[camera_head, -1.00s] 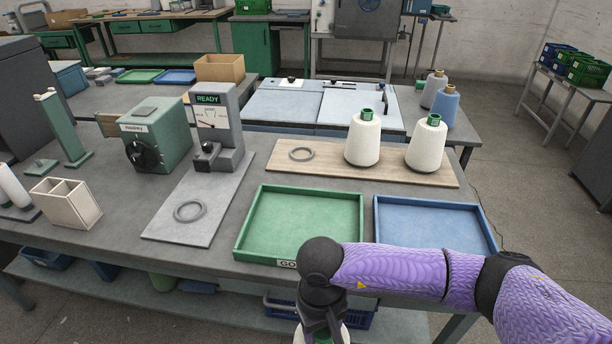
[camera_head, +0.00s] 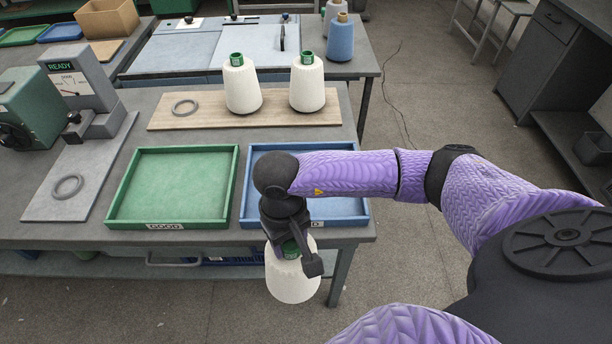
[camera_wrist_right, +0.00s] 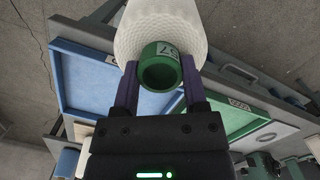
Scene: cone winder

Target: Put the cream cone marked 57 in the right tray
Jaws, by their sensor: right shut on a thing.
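My right gripper (camera_head: 293,243) is shut on the green tube end of a cream cone (camera_head: 292,281). The cone hangs in front of the table's front edge, before the blue tray. In the right wrist view the cone (camera_wrist_right: 160,28) sits between the fingers (camera_wrist_right: 159,88), and its green tube carries the label 57. The right tray is the blue tray (camera_head: 249,190), partly hidden behind my right arm; the part that shows is empty. The green tray (camera_head: 229,190), labelled GOOD, lies left of it and is empty. My left gripper is not in view.
Two more cream cones (camera_head: 241,88) (camera_head: 308,86) stand on a wooden board (camera_head: 205,117) behind the trays, with a grey ring (camera_head: 185,107). A gauge reading READY (camera_head: 78,85) stands at the left. The floor right of the table is open.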

